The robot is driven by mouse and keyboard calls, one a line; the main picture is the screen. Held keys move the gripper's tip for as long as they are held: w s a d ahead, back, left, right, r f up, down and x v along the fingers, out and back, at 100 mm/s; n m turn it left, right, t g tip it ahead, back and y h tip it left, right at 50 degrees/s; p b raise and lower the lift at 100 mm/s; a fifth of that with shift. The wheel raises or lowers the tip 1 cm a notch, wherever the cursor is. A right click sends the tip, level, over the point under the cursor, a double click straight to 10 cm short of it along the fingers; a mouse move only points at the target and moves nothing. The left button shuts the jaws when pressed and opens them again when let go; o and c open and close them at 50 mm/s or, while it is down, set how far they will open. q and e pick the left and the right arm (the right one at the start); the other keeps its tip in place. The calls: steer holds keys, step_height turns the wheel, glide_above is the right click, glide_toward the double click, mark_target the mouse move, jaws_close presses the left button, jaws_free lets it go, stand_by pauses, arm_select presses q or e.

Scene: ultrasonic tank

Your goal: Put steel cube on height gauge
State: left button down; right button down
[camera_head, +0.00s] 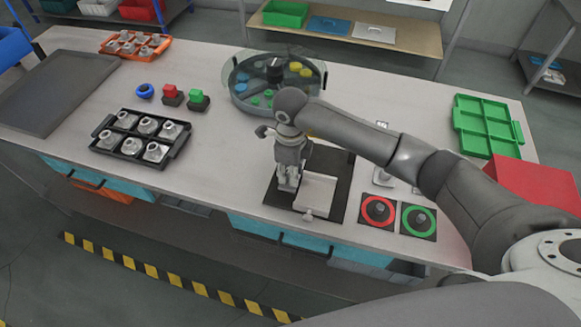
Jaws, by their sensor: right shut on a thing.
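My right gripper (287,185) points down over the left part of a dark square plate (335,163) near the table's front edge. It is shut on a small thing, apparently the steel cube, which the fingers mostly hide. A pale grey block with a flat top (316,192), possibly the height gauge, stands on the dark plate just right of the gripper. I cannot tell whether the held thing touches it. A small knob (308,214) sticks out at the block's front. My left gripper is not in view.
A black tray of metal parts (121,156) stands left, with red (171,94) and green (198,99) buttons behind it. A round tank (240,98) stands behind my arm. Red (378,211) and green (418,219) ringed pads and a green tray (487,127) are right.

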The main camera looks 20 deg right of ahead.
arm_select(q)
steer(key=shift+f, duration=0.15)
arm_select(e)
steer(key=shift+f, duration=0.1)
steer(key=shift+w+f, duration=0.1)
steer(key=shift+f, duration=0.05)
steer(key=c, duration=1.4)
jaws_free()
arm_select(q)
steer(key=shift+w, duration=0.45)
arm_select(e)
steer(key=shift+o, duration=1.2)
steer(key=shift+r, duration=0.35)
arm_select(q)
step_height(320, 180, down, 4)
steer(key=b, duration=0.4)
arm_select(e)
step_height(320, 180, up, 12)
